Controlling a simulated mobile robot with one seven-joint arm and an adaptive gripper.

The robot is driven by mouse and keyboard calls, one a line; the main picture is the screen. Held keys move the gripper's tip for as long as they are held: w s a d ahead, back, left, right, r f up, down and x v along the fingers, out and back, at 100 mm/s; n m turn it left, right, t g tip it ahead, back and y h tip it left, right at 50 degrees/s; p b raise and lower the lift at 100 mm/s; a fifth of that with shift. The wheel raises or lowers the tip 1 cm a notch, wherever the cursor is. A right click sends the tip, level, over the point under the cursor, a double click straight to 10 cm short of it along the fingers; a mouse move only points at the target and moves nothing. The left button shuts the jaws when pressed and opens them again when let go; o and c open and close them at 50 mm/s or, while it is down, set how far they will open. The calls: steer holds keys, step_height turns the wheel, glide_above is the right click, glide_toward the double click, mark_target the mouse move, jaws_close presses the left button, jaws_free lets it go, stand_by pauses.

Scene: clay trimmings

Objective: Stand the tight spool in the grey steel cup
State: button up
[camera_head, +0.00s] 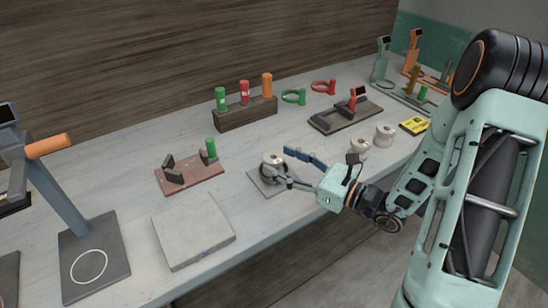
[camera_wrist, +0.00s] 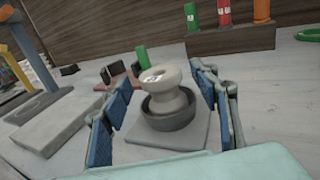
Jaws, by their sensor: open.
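A cream spool (camera_wrist: 166,92) with a small printed label on its top flange stands in the grey steel cup (camera_wrist: 170,120) in the wrist view. It looks upright or slightly tilted, with its lower flange inside the cup's rim. The cup rests on a pale square plate (camera_wrist: 189,136). In the head view the spool (camera_head: 273,158) is partly hidden by my gripper (camera_head: 279,165). My gripper is open, with one blue-padded finger on each side of the spool and cup. Both fingers look apart from the spool in the wrist view.
Two more pale spools (camera_head: 359,148) (camera_head: 384,134) stand to the right. A reddish-brown base (camera_head: 196,178) with a green cylinder and a flat grey slab (camera_head: 193,231) lie left. A wooden rack (camera_head: 246,115) with coloured cylinders stands behind. The table's front edge is close below.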

steer(key=v, duration=0.9)
steer(key=shift+a, duration=0.1)
